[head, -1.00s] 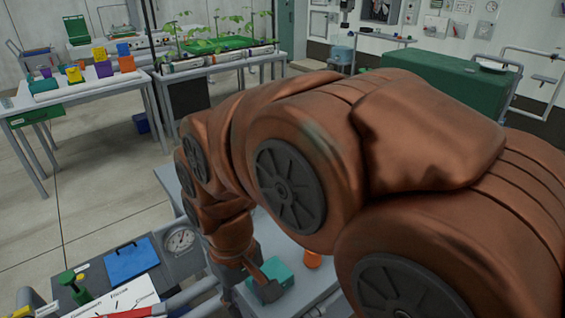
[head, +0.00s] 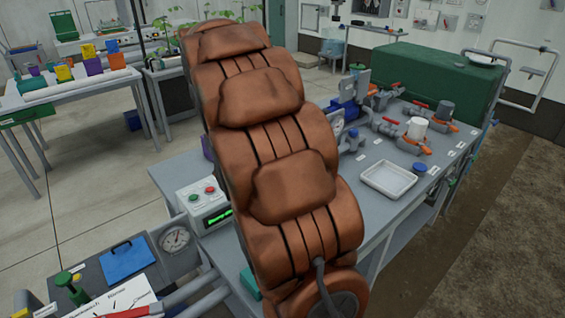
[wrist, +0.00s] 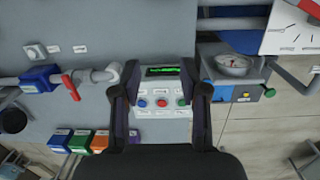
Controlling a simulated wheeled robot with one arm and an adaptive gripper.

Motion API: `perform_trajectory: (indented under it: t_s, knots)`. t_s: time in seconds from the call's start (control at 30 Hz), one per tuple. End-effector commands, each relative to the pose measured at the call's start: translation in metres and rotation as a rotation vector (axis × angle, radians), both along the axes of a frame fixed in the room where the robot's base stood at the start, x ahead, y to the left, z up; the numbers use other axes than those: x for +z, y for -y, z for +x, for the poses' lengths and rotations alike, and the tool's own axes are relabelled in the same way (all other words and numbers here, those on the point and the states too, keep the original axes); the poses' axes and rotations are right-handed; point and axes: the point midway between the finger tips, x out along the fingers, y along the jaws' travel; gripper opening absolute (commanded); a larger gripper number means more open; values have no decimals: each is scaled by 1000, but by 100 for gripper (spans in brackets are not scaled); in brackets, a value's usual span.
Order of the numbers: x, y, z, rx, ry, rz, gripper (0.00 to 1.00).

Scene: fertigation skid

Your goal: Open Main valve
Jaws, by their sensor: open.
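My gripper (wrist: 165,88) is open and empty in the wrist view, its two dark fingers on either side of the control box in the picture; the gap in depth is unclear. A red-handled valve (wrist: 70,87) sits on a grey pipe left of the fingers, beside a blue fitting. In the head view, red-handled valves (head: 420,104) stand on pipes at the back right of the grey skid bench. I cannot read which label says Main. My arm hides the gripper and the middle of the bench in the head view.
The control box (head: 204,205) has a green display and coloured buttons. A gauge (head: 174,239) and blue plate (head: 128,260) are at lower left. A white tray (head: 389,180) stands on the bench's right. Coloured bins (wrist: 100,141) show below the pipe. Open floor lies left.

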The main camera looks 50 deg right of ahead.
Motion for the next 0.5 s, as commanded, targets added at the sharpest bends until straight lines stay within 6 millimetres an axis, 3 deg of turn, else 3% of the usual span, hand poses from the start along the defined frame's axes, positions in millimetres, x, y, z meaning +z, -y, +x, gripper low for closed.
perform_trajectory:
  t_s: [0.2,0.5]
  knots:
    - [-4,50,35,-6,9,-5,44]
    - [-16,118,71,-2,22,-6,44]
